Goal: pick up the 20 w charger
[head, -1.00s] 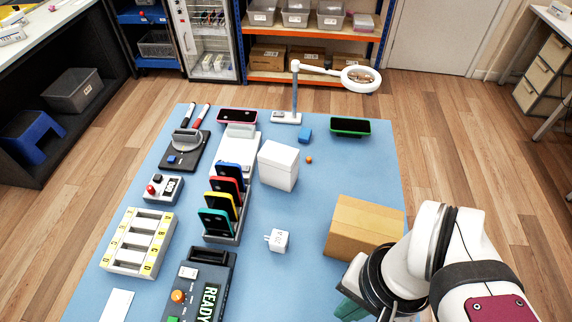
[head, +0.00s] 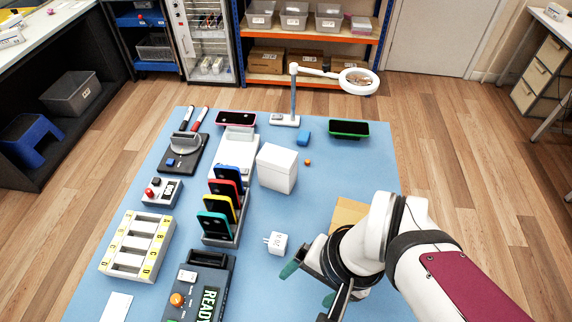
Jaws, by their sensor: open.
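The 20 W charger (head: 277,243) is a small white block with prongs on its left side and dark lettering on it. It lies on the blue mat (head: 272,212), right of the phone rack. My gripper (head: 309,284) is open, with green fingertips, just right of and nearer the camera than the charger. It is apart from the charger, and nothing shows between the fingers. My wrist hides part of the view on the right.
A cardboard box (head: 347,213) stands behind my arm, mostly hidden. A rack of colored phones (head: 222,208) and a device reading READY (head: 204,287) stand left of the charger. A white box (head: 277,168) stands behind it. The mat around the charger is clear.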

